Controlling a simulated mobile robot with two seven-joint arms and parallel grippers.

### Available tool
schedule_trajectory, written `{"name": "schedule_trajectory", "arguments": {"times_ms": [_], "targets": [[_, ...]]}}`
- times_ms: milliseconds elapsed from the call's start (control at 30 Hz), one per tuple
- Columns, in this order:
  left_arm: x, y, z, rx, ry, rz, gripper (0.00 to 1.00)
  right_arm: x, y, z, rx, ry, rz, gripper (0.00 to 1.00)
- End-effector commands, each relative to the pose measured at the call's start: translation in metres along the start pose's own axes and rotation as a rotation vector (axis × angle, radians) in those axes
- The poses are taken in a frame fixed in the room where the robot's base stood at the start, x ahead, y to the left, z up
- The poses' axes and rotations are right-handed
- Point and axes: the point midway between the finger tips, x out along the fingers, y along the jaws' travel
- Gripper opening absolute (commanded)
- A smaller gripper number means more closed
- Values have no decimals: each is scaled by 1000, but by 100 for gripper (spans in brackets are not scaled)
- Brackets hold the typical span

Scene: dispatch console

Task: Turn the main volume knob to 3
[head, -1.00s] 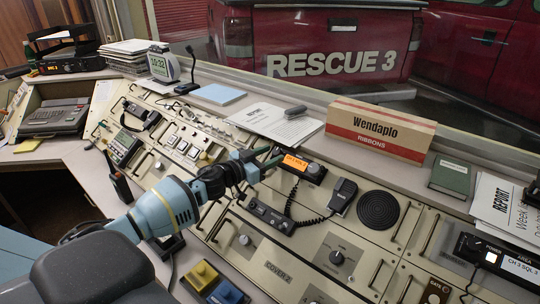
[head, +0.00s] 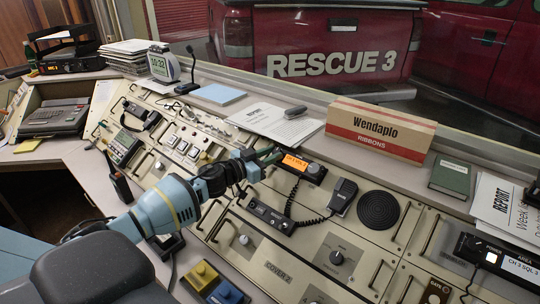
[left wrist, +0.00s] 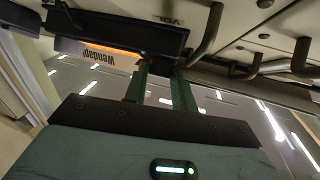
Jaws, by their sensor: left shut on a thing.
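A black radio with an orange lit display (head: 295,162) sits on the sloped console; its display text is too small to read surely. My left gripper (head: 271,157) is at the left end of this radio. In the left wrist view, its two green fingers (left wrist: 165,88) reach the dark radio body (left wrist: 115,32), beside a panel label reading VOL (left wrist: 172,20). The gripper is shut on a knob at the radio's left end. The knob itself is hidden by the fingers, so its pointer cannot be seen. My right gripper is not in view.
A handset (head: 343,195) with a coiled cord is right of the radio, then a round speaker (head: 379,210). Metal handles stick up from the panels.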

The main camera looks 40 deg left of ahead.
Motion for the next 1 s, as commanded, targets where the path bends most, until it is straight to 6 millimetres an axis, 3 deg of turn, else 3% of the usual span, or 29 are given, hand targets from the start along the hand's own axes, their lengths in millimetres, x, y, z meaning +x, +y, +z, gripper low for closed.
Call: {"name": "schedule_trajectory", "arguments": {"times_ms": [367, 1000], "targets": [[1, -7, -1, 122, -12, 188, 4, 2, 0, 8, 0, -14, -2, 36], [6, -15, -1, 388, -39, 615, 4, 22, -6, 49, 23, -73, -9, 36]]}}
